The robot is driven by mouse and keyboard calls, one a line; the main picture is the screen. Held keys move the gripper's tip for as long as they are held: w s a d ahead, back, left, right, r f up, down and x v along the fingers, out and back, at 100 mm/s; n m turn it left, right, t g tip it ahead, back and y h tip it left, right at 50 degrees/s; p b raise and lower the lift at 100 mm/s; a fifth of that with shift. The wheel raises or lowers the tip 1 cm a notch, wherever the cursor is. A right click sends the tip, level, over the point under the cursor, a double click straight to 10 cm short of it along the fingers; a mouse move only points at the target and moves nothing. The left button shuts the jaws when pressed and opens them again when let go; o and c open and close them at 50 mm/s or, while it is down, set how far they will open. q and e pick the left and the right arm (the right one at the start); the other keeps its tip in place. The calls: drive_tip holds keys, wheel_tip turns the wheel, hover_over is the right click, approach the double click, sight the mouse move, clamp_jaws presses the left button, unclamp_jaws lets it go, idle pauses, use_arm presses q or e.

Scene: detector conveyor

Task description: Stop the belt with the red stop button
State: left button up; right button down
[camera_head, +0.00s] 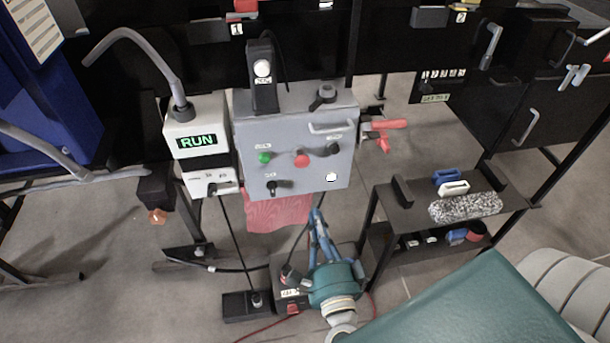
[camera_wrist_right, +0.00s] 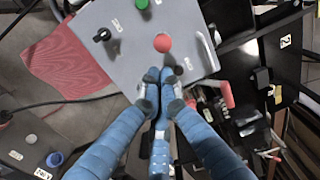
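The red stop button (camera_head: 301,160) is a round knob on the front of the grey control box (camera_head: 245,135). A green button (camera_head: 264,157) sits to its left. In the right wrist view the red button (camera_wrist_right: 162,42) shows just beyond my fingertips, with a visible gap in the picture. My right gripper (camera_head: 317,212) points up toward the box from below. In the wrist view its blue fingers (camera_wrist_right: 159,76) are together at the tips and hold nothing. A display (camera_head: 197,141) left of the box reads RUN. My left gripper is not in view.
A black knob (camera_head: 272,186) and another black knob (camera_head: 334,149) are on the box face, with a handle above. A red cloth (camera_head: 278,212) hangs below the box. Red-handled parts (camera_head: 388,126) stick out at its right. A small black shelf (camera_head: 410,207) stands further right.

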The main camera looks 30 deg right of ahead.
drive_tip(key=shift+w, duration=0.15)
drive_tip(key=p, duration=0.3)
approach(303, 167)
drive_tip(key=x, duration=0.6)
drive_tip(key=shift+w, duration=0.25)
drive_tip(key=shift+w+d, duration=0.15)
drive_tip(key=shift+w, duration=0.1)
